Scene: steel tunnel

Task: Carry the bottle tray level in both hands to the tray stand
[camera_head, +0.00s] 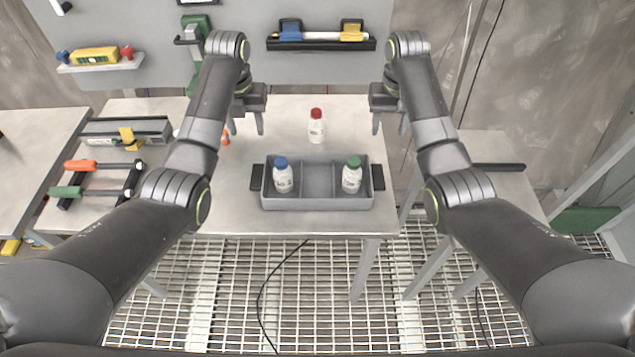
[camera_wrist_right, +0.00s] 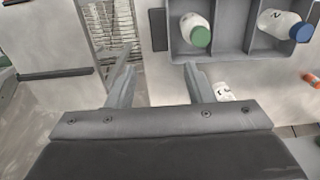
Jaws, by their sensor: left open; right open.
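The grey bottle tray (camera_head: 316,204) sits on the table with a dark handle at each end. A blue-capped white bottle (camera_head: 283,178) stands in its left compartment and a green-capped one (camera_head: 352,177) in its right; the middle is empty. My left gripper (camera_head: 249,124) is open and empty, behind the tray's left end. My right gripper (camera_head: 388,123) is open and empty, behind its right end. In the right wrist view the open fingers (camera_wrist_right: 158,88) are apart from the tray's handle (camera_wrist_right: 157,30). A lower side table (camera_head: 490,148) with a dark bar, possibly the tray stand, is at right.
A red-capped bottle (camera_head: 316,128) stands on the table behind the tray, between my grippers. A small orange item (camera_head: 225,136) lies near my left arm. A rack with orange and green handles (camera_head: 100,180) is at left. A gap separates the table and side table.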

